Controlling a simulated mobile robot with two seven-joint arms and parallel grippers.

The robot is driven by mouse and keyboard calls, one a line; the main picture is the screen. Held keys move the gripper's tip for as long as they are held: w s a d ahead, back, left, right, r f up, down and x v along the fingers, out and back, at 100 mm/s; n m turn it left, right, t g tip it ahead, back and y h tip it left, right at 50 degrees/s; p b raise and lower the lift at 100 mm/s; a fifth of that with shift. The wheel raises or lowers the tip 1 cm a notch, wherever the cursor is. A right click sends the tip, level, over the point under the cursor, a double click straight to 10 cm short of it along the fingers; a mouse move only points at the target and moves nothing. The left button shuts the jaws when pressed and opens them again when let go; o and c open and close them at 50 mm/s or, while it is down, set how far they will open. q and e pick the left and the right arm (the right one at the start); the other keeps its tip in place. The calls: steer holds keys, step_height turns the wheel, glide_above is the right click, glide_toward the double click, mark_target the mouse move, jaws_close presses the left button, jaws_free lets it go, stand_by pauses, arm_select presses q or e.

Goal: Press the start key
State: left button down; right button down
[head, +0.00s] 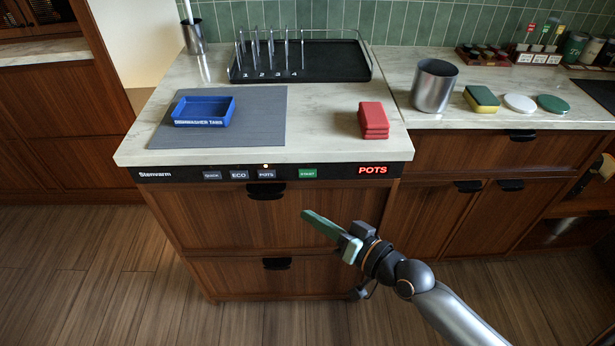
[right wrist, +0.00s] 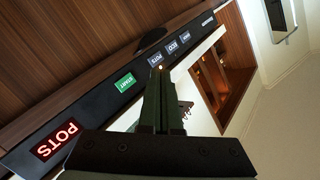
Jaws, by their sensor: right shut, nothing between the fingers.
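The start key (head: 307,173) is a green key on the black control strip (head: 330,172) of the dishwasher front. It also shows in the right wrist view (right wrist: 125,82), left of my fingers. To its left sit the keys POTS, ECO and QUICK. A small light glows above the POTS key (head: 266,174), and the red display (head: 373,170) reads POTS. My right gripper (head: 306,214) is shut and empty, with its green fingers below the start key in the head view and apart from the strip. In the right wrist view its fingers (right wrist: 158,75) point toward the POTS key end. My left gripper is not in view.
The counter above holds a blue tray (head: 232,111) on a grey mat (head: 262,134), red blocks (head: 373,121) and a black rack (head: 350,71). A metal cup (head: 433,87) stands to the right. Black handles (head: 266,190) protrude below the strip.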

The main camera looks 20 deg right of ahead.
mark_target(307, 173)
steer(key=shift+w, duration=0.1)
